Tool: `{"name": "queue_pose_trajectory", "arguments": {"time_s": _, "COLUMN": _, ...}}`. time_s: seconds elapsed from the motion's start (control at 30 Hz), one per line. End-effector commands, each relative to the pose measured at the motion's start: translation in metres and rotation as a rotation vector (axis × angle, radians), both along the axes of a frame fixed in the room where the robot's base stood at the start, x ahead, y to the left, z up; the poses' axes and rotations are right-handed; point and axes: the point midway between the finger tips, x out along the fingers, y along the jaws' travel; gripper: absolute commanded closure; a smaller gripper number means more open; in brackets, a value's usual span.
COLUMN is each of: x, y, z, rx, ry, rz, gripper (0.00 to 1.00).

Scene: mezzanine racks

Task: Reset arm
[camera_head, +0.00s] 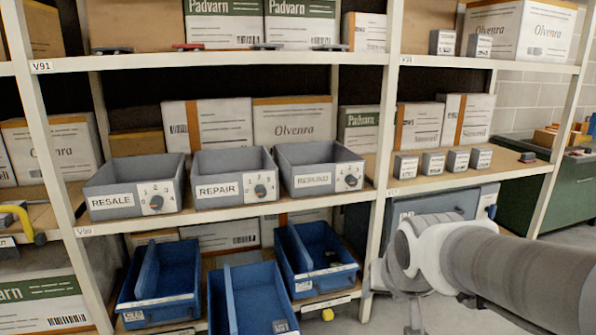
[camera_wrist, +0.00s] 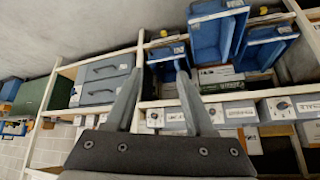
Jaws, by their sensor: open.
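My arm reaches in from the right in the head view, in front of the lower right of the racks; its gripper end is hidden there. In the wrist view my gripper (camera_wrist: 153,92) is open, its two grey fingers spread with nothing between them. Beyond the fingers the wrist view shows the rack, seen upside down, with its bins and cases. The fingers do not visibly touch anything.
Grey bins marked RESALE (camera_head: 134,190), REPAIR (camera_head: 233,178) and REFUND (camera_head: 318,168) stand on the middle shelf. Blue bins (camera_head: 160,283) sit below them, some jutting forward. A rack upright (camera_head: 377,230) stands close to my arm. A green cabinet (camera_head: 560,195) is at the right.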

Motion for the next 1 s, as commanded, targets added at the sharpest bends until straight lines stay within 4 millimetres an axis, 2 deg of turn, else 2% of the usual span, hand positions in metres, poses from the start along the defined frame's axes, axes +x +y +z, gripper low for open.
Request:
{"name": "queue_pose_trajectory", "arguments": {"time_s": 0.03, "x": -0.018, "y": 0.000, "z": 0.003, "rx": -0.007, "ry": 0.006, "rz": 0.012, "gripper": 0.46}}
{"name": "queue_pose_trajectory", "arguments": {"time_s": 0.2, "x": -0.073, "y": -0.001, "z": 0.005, "rx": -0.030, "ry": 0.059, "rz": 0.058, "gripper": 0.46}}
{"name": "queue_pose_trajectory", "arguments": {"time_s": 0.47, "x": -0.142, "y": 0.002, "z": -0.002, "rx": -0.047, "ry": 0.123, "rz": 0.132, "gripper": 0.46}}
{"name": "queue_pose_trajectory", "arguments": {"time_s": 0.5, "x": -0.138, "y": 0.002, "z": 0.021, "rx": -0.047, "ry": 0.126, "rz": 0.129, "gripper": 0.46}}
{"name": "queue_pose_trajectory", "arguments": {"time_s": 0.67, "x": -0.137, "y": 0.002, "z": 0.055, "rx": -0.046, "ry": 0.127, "rz": 0.128, "gripper": 0.46}}
{"name": "queue_pose_trajectory", "arguments": {"time_s": 1.0, "x": -0.137, "y": 0.002, "z": 0.143, "rx": -0.046, "ry": 0.126, "rz": 0.126, "gripper": 0.46}}
